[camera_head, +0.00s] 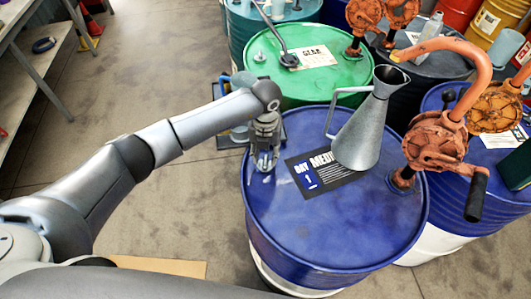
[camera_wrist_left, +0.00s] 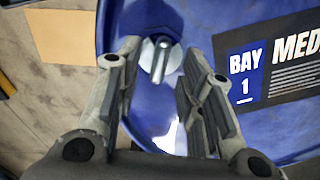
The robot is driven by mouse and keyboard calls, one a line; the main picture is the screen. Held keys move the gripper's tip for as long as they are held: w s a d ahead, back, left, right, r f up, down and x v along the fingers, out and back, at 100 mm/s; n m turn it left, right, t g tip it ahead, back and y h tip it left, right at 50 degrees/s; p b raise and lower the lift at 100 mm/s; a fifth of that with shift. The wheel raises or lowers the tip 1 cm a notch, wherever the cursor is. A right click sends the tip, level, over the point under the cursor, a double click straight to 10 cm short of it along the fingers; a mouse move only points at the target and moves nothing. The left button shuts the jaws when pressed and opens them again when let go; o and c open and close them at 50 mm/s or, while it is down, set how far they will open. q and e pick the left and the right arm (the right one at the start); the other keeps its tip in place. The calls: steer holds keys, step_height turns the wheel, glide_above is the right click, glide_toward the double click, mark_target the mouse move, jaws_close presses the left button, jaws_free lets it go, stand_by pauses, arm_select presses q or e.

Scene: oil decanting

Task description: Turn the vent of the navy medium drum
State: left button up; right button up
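The navy medium drum (camera_head: 310,235) stands upright, its blue top marked with a black label reading BAY 1. In the left wrist view, the vent (camera_wrist_left: 161,60) is a small silver fitting with a flat bar across it, on the drum top (camera_wrist_left: 215,18) near the rim. My left gripper (camera_head: 264,168) points down over the left part of the drum top and mostly hides the vent in the head view. In the wrist view, its fingers (camera_wrist_left: 161,50) are apart, with the vent showing between their tips; contact cannot be seen. My right gripper is not in view.
A grey metal can (camera_head: 360,135) with a funnel mouth stands on the drum top, right of my gripper. A rusty orange pump (camera_head: 435,145) with a crank rises at the right. A green drum (camera_head: 330,80) stands behind. Open floor (camera_head: 130,75) lies to the left.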

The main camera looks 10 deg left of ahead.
arm_select(q)
steer(key=shift+f, duration=1.05)
jaws_close()
steer(key=shift+f+m+b, duration=0.15)
steer(key=shift+m+b, duration=0.65)
steer(key=shift+b, duration=0.05)
steer(key=m+b, duration=1.3)
steer(key=b, duration=0.3)
steer(key=shift+d, duration=0.15)
steer(key=shift+m+b, duration=1.7)
steer(key=shift+r, duration=0.25)
